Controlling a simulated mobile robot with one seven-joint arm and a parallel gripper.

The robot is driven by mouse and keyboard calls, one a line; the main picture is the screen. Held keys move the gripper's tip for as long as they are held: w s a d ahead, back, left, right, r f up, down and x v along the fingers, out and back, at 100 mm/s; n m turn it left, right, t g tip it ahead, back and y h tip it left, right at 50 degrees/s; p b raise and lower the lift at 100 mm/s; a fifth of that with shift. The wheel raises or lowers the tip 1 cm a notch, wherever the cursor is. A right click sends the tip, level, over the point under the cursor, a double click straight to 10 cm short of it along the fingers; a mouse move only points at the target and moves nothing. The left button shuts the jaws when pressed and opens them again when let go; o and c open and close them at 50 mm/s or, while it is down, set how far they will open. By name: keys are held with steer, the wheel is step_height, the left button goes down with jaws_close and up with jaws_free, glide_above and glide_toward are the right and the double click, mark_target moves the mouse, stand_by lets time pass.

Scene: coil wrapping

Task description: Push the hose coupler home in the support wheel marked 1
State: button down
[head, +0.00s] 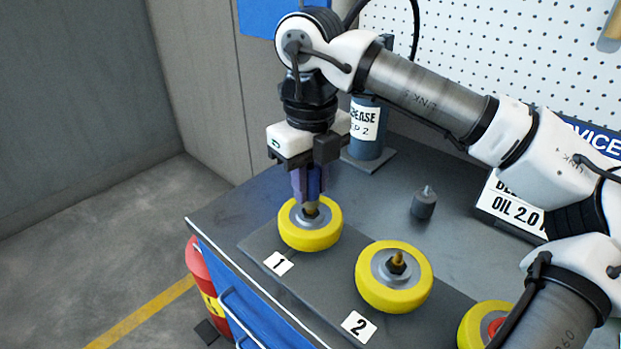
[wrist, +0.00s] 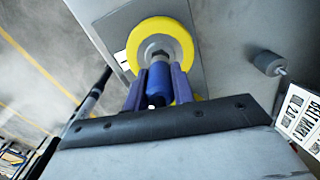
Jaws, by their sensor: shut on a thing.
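The support wheel marked 1 (head: 325,237) is a yellow ring with a grey hub, lying flat on a dark plate; it also shows in the wrist view (wrist: 177,32). My gripper (head: 309,197) is directly above its hub, pointing down. The gripper is shut on the hose coupler (head: 315,182), a blue cylinder, seen between the purple fingers in the wrist view (wrist: 158,88). The coupler's lower end is at the hub centre, at a brass-coloured part. I cannot tell how deep it sits. The label 1 (head: 278,263) lies in front of the wheel.
A second yellow wheel (head: 407,298), with a brass fitting in its hub, lies by label 2 (head: 359,326). A third wheel (head: 476,328) with a red centre is partly hidden by my arm. A grease canister (head: 367,136) stands behind my gripper. A small grey cylinder (head: 424,204) stands to the right.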

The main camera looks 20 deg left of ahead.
mark_target(310, 168)
steer(key=shift+f, duration=0.25)
steer(key=c, duration=1.1)
jaws_free()
step_height(310, 168, up, 14)
steer(key=shift+f, duration=0.15)
